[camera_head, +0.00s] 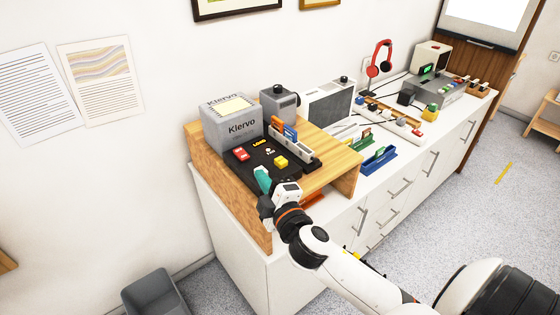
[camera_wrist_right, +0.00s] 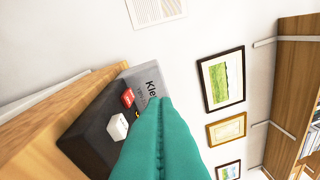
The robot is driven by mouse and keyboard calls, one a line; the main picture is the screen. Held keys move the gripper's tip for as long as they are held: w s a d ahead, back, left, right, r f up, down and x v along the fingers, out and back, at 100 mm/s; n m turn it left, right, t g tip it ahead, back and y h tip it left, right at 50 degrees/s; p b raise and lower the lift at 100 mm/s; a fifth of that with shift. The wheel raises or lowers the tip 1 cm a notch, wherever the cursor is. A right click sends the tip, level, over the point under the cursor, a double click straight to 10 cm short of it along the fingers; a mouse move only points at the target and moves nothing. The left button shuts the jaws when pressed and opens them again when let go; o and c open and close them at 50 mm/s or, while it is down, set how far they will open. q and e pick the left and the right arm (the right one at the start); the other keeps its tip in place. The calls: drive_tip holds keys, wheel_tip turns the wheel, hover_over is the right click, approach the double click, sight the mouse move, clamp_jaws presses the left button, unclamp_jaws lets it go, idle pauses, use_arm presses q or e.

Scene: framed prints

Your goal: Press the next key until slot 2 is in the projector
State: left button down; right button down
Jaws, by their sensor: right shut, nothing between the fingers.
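A black key panel (camera_head: 247,171) lies on the wooden stand in front of a grey box marked Klervo (camera_head: 232,130). It has a red key (camera_head: 240,153), a yellow key (camera_head: 281,162) and small yellow lettering. The wrist view shows the panel (camera_wrist_right: 88,128), a red key (camera_wrist_right: 128,97) and a white key (camera_wrist_right: 118,126). The fingers (camera_wrist_right: 162,115) hide part of the panel; contact cannot be told. A grey rack with orange and blue pieces (camera_head: 285,130) stands behind the keys. My left gripper is not visible.
A dark grey device with a black knob (camera_head: 280,102) and a pale speaker-like box (camera_head: 328,103) stand behind. A blue rack (camera_head: 378,160) and red headphones (camera_head: 379,58) are farther right on the white cabinet. Framed prints (camera_wrist_right: 221,78) hang on the wall.

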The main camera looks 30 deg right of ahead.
drive_tip(key=w+a+r+n+t+y, duration=0.3)
drive_tip(key=r+n+y, duration=0.3)
drive_tip(key=r+n, duration=0.3)
drive_tip(key=n+g+h, duration=0.1)
drive_tip(key=n+g, duration=1.1)
drive_tip(key=n, duration=1.4)
hover_over(284, 162)
wheel_tip(284, 162, down, 3)
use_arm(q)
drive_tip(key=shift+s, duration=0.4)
use_arm(e)
drive_tip(key=shift+d+r, duration=0.1)
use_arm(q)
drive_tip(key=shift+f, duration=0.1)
